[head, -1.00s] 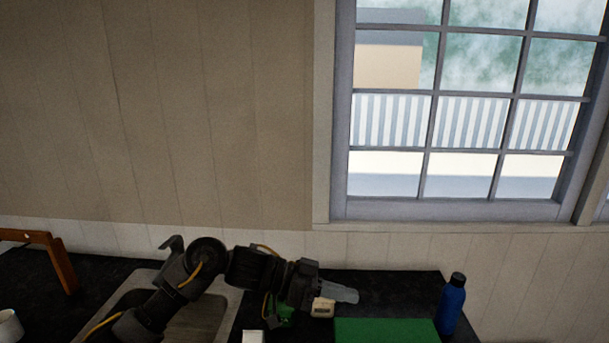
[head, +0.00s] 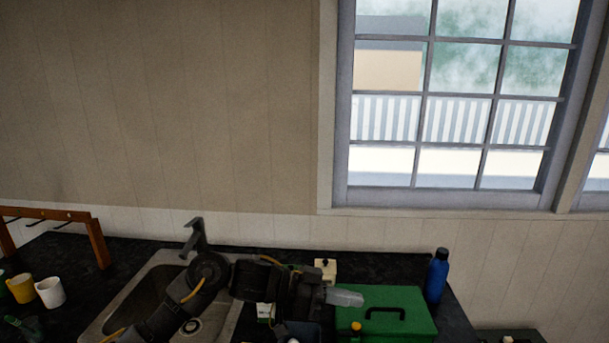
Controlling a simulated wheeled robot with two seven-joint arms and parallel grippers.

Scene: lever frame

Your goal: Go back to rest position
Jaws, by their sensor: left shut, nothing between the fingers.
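My left gripper (head: 343,297) shows in the head view at the end of my left arm, which comes in from the lower left across the sink. Its grey fingers are shut with nothing between them. They point right, in front of the left part of a green box (head: 405,318) with a dark handle; I cannot tell whether they touch it. My right gripper is not in view.
A sink (head: 150,290) with a faucet (head: 195,238) lies under my left arm. A blue bottle (head: 437,277) stands right of the box. A white mug (head: 50,292), a yellow mug (head: 21,288) and a wooden rack (head: 98,243) are at the left. A small cream object (head: 325,269) stands behind the gripper.

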